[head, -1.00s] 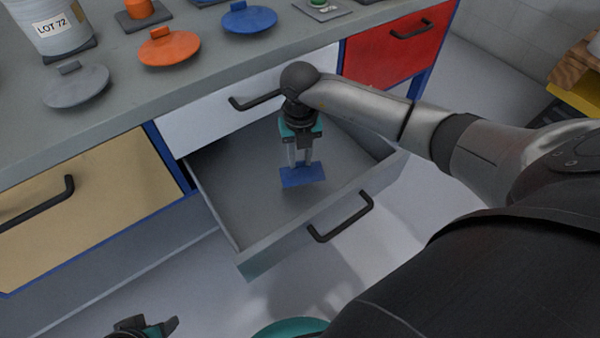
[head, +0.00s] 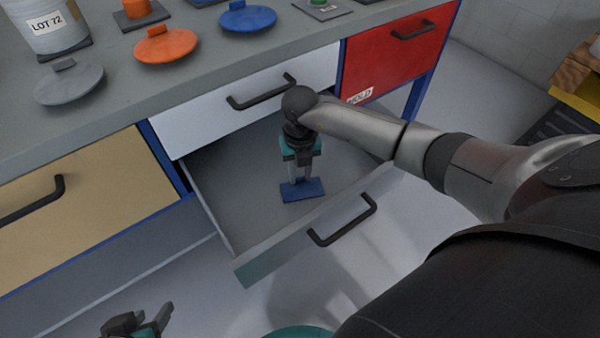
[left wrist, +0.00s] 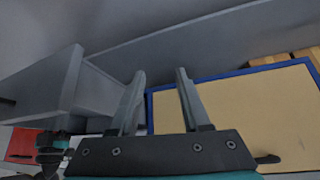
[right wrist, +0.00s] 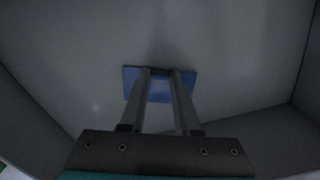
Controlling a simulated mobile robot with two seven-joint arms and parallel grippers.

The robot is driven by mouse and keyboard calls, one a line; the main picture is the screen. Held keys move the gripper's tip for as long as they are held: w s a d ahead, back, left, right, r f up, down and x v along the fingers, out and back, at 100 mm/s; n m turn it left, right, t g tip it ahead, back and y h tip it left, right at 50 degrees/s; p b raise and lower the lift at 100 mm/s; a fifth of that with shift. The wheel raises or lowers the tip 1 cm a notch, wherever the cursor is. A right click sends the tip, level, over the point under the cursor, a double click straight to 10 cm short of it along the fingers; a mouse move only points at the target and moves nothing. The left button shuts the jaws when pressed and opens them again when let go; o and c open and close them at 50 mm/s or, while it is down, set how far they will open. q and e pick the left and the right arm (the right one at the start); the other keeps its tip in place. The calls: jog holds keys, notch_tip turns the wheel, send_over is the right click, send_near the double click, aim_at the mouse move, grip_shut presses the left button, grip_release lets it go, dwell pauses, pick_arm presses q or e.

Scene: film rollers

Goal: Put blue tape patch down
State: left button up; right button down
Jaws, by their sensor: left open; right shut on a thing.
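The blue tape patch (head: 302,190) is a flat blue rectangle inside the open grey drawer (head: 225,190). My right gripper (head: 302,178) points down into the drawer and is shut on the patch. In the right wrist view the patch (right wrist: 159,90) lies across the fingertips, low over or on the drawer floor (right wrist: 230,60); I cannot tell whether it touches. My left gripper (head: 150,318) is open and empty at the bottom left of the head view, away from the drawer. Its parted fingers show in the left wrist view (left wrist: 160,75).
The drawer's front wall has a black handle (head: 342,221). The grey worktop holds an orange lid (head: 166,47), a blue lid (head: 248,17) and a grey lid (head: 68,85).

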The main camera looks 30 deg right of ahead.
aim_at(300, 177)
jog(key=shift+f, duration=0.15)
pick_arm(q)
jog(key=shift+w+d, duration=0.1)
jog(key=shift+d, duration=0.05)
pick_arm(e)
jog(key=c, duration=0.6)
grip_release()
jog(key=shift+r, duration=0.6)
notch_tip(300, 177, up, 3)
jog(key=shift+r+p, duration=0.1)
jog(key=shift+p, duration=0.9)
pick_arm(q)
jog(key=s+a+f+g+y+p, duration=0.1)
jog(key=s+a+f+g+p, duration=0.1)
jog(key=f, duration=0.6)
jog(key=shift+s+a+f+g+p, duration=0.2)
jog(key=shift+s+a+g+p, duration=0.1)
jog(key=shift+s+g+p, duration=0.35)
pick_arm(e)
jog(key=shift+s+r, duration=0.1)
jog(key=shift+r, duration=3.9)
